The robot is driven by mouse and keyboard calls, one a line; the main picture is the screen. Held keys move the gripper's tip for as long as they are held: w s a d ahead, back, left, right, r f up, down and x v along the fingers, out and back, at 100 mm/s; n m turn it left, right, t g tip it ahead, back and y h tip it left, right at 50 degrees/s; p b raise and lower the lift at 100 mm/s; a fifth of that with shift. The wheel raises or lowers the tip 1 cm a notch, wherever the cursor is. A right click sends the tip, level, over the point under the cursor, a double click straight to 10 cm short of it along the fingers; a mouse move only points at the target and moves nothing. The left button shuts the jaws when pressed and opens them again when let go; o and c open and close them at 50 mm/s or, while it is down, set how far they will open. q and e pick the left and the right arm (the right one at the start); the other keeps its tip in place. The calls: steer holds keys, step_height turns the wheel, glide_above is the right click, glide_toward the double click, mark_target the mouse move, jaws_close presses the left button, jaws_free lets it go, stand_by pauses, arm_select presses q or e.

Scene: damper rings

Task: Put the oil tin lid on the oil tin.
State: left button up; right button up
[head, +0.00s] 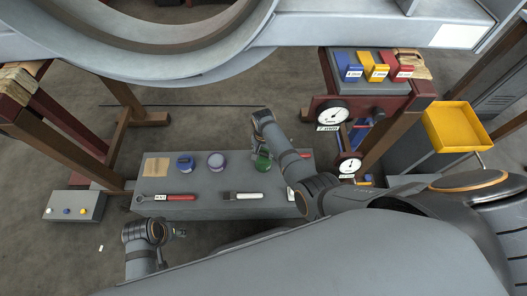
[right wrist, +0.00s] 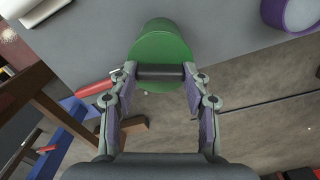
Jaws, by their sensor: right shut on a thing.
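My right gripper (head: 261,148) reaches down over the far edge of the grey bench. In the right wrist view its two fingers (right wrist: 160,72) are shut on a dark bar lying across a round green top, which looks like the handle of the oil tin lid (right wrist: 160,50). The green oil tin (head: 263,163) stands on the bench under the gripper; its darker side (right wrist: 158,24) shows behind the top. Whether the lid sits on the tin or just above it, I cannot tell. My left gripper (head: 179,233) is low in front of the bench, away from the tin; its jaws are too small to read.
On the bench (head: 200,207) are a blue tin (head: 185,163), a purple-rimmed cylinder (head: 216,161), a red-handled wrench (head: 170,197) and a brush (head: 243,196). A rack with gauges (head: 331,112) stands right of the bench. A yellow tray (head: 457,126) is farther right.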

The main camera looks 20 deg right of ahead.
steer(key=shift+f+b, duration=0.35)
steer(key=shift+f, duration=0.25)
steer(key=o, duration=1.2)
step_height(320, 180, up, 12)
steer(key=shift+s, duration=0.1)
stand_by(0.4)
